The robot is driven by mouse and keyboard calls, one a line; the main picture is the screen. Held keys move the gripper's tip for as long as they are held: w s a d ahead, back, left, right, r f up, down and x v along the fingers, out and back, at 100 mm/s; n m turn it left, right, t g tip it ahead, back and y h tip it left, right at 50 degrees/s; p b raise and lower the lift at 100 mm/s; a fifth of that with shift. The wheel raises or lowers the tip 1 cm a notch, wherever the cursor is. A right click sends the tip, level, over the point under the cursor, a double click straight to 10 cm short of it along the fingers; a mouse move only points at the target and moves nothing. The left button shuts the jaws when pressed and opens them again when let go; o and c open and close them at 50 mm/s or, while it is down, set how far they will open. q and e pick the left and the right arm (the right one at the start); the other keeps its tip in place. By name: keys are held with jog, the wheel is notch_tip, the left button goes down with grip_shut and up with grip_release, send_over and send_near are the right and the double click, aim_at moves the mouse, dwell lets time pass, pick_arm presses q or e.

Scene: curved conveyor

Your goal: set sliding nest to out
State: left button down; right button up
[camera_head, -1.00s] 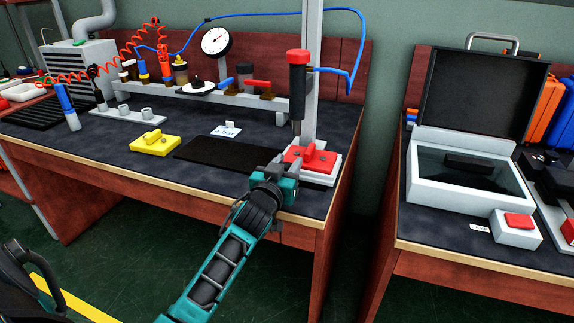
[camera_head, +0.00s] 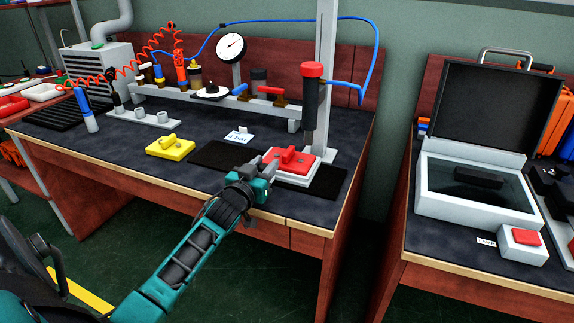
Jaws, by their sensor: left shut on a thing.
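The sliding nest (camera_head: 279,174) is a white block with a red top piece (camera_head: 296,159). It sits on a long black track (camera_head: 222,156) on the dark workbench, with bare track on both its left and right. My left gripper (camera_head: 264,169), on a teal arm coming from below, is shut on the nest at its front left side. The exact grip point is partly hidden by the gripper's body. My right gripper is not in view.
A grey column (camera_head: 326,75) with a red-capped black tool (camera_head: 311,100) stands behind the nest. A yellow block (camera_head: 171,147) and a small label card (camera_head: 238,137) lie to the left. An open grey case (camera_head: 475,205) stands on the right bench.

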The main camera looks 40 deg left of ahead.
pick_arm(q)
jog(key=s+a, duration=0.1)
jog(key=a, duration=0.4)
jog(key=s+a, duration=0.1)
jog(key=a, duration=0.4)
jog(key=s+a, duration=0.1)
jog(key=a, duration=0.4)
jog(key=shift+s, duration=0.3)
jog(key=shift+s+a, duration=0.15)
jog(key=shift+a, duration=0.4)
jog(key=shift+a+r, duration=0.1)
jog(key=shift+a, duration=0.05)
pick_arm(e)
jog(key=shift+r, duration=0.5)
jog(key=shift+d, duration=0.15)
pick_arm(q)
jog(key=c, duration=0.8)
grip_release()
jog(key=shift+a, duration=0.15)
jog(key=shift+s, duration=0.15)
